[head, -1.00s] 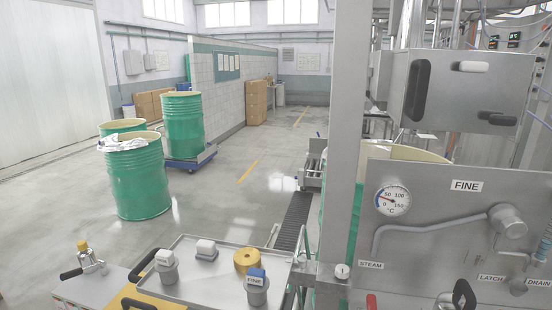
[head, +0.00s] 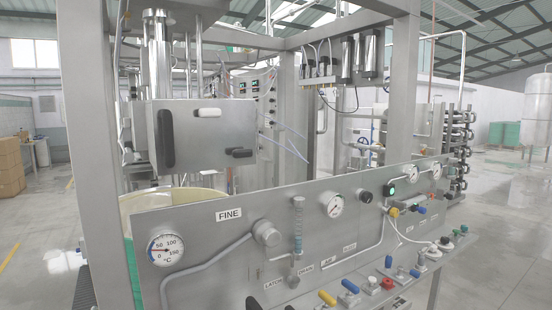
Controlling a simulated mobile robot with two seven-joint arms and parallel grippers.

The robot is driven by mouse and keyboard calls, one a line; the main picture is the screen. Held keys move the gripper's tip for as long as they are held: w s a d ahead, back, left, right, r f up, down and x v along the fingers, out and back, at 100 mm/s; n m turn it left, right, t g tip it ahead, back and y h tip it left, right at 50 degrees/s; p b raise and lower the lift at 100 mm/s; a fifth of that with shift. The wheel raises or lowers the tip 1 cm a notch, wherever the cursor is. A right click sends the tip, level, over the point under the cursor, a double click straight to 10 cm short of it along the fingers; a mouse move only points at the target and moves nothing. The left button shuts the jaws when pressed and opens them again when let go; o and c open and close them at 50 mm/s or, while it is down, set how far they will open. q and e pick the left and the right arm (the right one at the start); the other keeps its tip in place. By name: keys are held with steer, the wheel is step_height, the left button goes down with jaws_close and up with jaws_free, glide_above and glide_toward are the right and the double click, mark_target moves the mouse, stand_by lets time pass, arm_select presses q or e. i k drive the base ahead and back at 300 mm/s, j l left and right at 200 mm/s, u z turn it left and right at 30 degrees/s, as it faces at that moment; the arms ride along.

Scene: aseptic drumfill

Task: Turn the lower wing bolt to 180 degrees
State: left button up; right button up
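A steel box (head: 205,140) hangs behind the panel, left of the middle of the head view. Its front carries a tall black handle (head: 167,139) at the left, a white bar-shaped piece (head: 206,113) at the upper right and a dark bar-shaped piece (head: 239,153) lower down. The white and dark bars both lie about level. The lower dark one may be the lower wing bolt, but I cannot tell for sure. Neither of my grippers is in view, and nothing touches the box front.
A steel post (head: 92,150) rises at the left. Floor is clear at the right.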

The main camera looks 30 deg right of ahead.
mark_target(246, 153)
steer(key=z, duration=0.85)
